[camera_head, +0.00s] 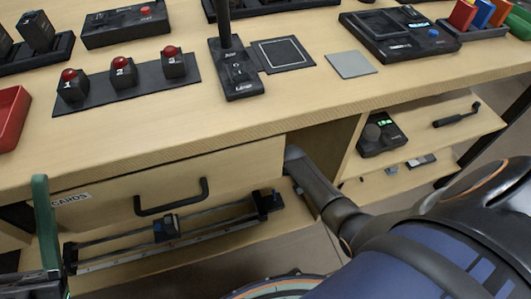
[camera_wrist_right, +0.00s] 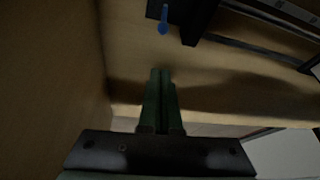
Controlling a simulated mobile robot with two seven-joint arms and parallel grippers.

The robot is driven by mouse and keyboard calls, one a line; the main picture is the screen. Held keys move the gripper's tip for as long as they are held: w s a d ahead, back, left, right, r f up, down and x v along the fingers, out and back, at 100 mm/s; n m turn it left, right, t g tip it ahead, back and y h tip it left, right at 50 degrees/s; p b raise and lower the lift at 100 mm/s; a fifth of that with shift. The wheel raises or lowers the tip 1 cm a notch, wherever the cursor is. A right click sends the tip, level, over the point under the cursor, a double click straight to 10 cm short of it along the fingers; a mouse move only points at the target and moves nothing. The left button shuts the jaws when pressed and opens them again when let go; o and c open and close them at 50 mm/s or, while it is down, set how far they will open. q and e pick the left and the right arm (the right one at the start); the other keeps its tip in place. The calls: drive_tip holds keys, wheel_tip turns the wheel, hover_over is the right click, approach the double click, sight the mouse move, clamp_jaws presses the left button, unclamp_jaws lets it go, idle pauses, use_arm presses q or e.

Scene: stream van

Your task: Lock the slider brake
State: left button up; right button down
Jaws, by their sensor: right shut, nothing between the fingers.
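The slider (camera_head: 110,256) is a black double rail on the lower shelf under the drawer. Its black carriage (camera_head: 166,228) has a blue part and sits near the middle. A dark end block (camera_head: 268,202) with a small blue part stands at its right end. In the right wrist view a blue lever (camera_wrist_right: 163,20) hangs from a black block beside the rail (camera_wrist_right: 260,50). My right gripper (camera_wrist_right: 161,75) is shut and empty, apart from the lever. In the head view its fingers are hidden. My left gripper (camera_head: 41,185) shows one upright green finger at the left edge.
The desk edge and the drawer (camera_head: 190,185) with its black handle (camera_head: 172,199) stand above the slider. A shelf (camera_head: 470,128) at the right holds a black device (camera_head: 380,135). Button boxes (camera_head: 122,73) and other gear stand on the desktop.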

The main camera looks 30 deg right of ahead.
drive_tip(key=shift+w, duration=0.15)
drive_tip(key=shift+f, duration=0.15)
drive_tip(key=b+x, duration=0.8)
drive_tip(key=x, duration=0.2)
drive_tip(key=shift+b, duration=0.3)
drive_tip(key=shift+s+p, duration=0.25)
drive_tip(key=shift+p, duration=0.1)
drive_tip(key=shift+s+a+r+p, duration=0.1)
drive_tip(key=shift+s+r+p, duration=0.5)
drive_tip(key=shift+s, duration=0.4)
use_arm(q)
wheel_tip(320, 180, down, 6)
drive_tip(key=shift+d+n, duration=0.3)
drive_tip(key=shift+d, duration=0.05)
use_arm(e)
drive_tip(key=shift+s+r, duration=0.15)
drive_tip(key=shift+s, duration=0.55)
